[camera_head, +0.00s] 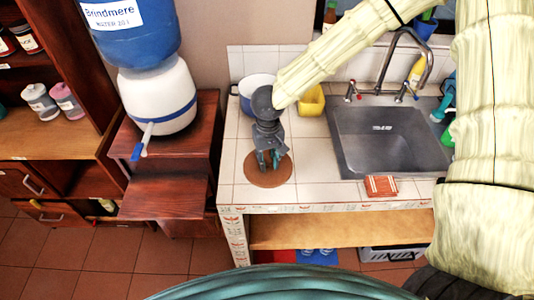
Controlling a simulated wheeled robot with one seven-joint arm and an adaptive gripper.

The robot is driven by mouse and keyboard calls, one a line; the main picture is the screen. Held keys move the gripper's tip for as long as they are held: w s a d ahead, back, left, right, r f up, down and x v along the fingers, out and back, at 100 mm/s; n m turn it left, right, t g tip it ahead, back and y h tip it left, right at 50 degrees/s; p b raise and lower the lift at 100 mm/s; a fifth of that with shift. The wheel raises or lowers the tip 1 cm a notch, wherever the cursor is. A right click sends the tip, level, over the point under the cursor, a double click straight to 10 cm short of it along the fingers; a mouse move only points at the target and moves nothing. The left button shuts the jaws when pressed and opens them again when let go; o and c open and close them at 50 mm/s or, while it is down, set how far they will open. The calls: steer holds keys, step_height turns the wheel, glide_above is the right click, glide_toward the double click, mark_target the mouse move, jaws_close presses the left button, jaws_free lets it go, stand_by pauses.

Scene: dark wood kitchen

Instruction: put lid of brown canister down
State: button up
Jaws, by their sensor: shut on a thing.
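A round brown lid (257,177) is at the front left of the white tiled counter (325,170). My gripper (268,160) points down over the middle of the lid, with its fingers shut on it. The fingers cover the part of the lid that they grip. The lid looks flat and is at or just above the counter top; I cannot tell whether it touches the tiles. I cannot make out a brown canister in this view.
A blue-rimmed pot (247,88) and a yellow container (312,103) stand behind my gripper. The sink (390,138) is to the right, with a red-brown block (381,186) before it. A water dispenser (157,95) stands left. Tiles around the lid are clear.

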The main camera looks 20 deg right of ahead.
mark_target(268, 159)
steer(key=shift+w+d+r, duration=0.15)
steer(key=shift+w, duration=0.25)
steer(key=shift+w+d+r, duration=0.1)
steer(key=shift+w+d, duration=0.05)
steer(key=shift+w, duration=0.2)
steer(key=shift+w+d+f+p, duration=0.15)
steer(key=shift+w+p, duration=0.1)
steer(key=shift+w, duration=0.2)
steer(key=shift+w+a+f+p, duration=0.1)
steer(key=shift+w+p, duration=0.1)
steer(key=shift+w, duration=0.25)
step_height(268, 159, down, 3)
steer(key=shift+s+d+r+p, duration=0.1)
steer(key=shift+d+r+p, duration=0.1)
steer(key=shift+p, duration=0.55)
steer(key=shift+a+f, duration=0.15)
steer(key=shift+f, duration=0.35)
steer(key=shift+f, duration=0.1)
steer(key=o, duration=0.9)
steer(key=shift+c, duration=0.2)
